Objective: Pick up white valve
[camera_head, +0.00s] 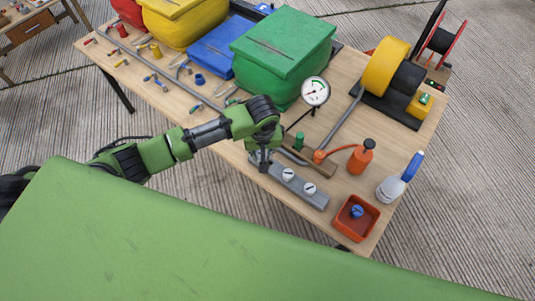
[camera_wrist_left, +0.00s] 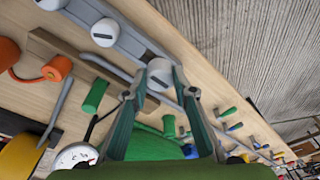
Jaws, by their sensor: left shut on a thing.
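A grey bar (camera_head: 299,183) lies along the near edge of the workbench, with round white valves on it. Two white valves show in the head view, one (camera_head: 288,175) close to my gripper and one (camera_head: 309,188) farther right. My left gripper (camera_head: 263,162) is at the bar's left end. In the left wrist view its two fingers are closed around a white valve (camera_wrist_left: 160,71), which the arm hides in the head view. Two other white valves (camera_wrist_left: 104,32) are on the bar, up and left in that view. My right gripper is not in view.
A wooden block (camera_head: 310,162), an orange oil can (camera_head: 360,158), a pressure gauge (camera_head: 315,92), a green bag (camera_head: 284,55), a white spray bottle (camera_head: 392,188) and a red tray (camera_head: 355,217) are nearby on the bench. A large green surface (camera_head: 200,235) fills the foreground.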

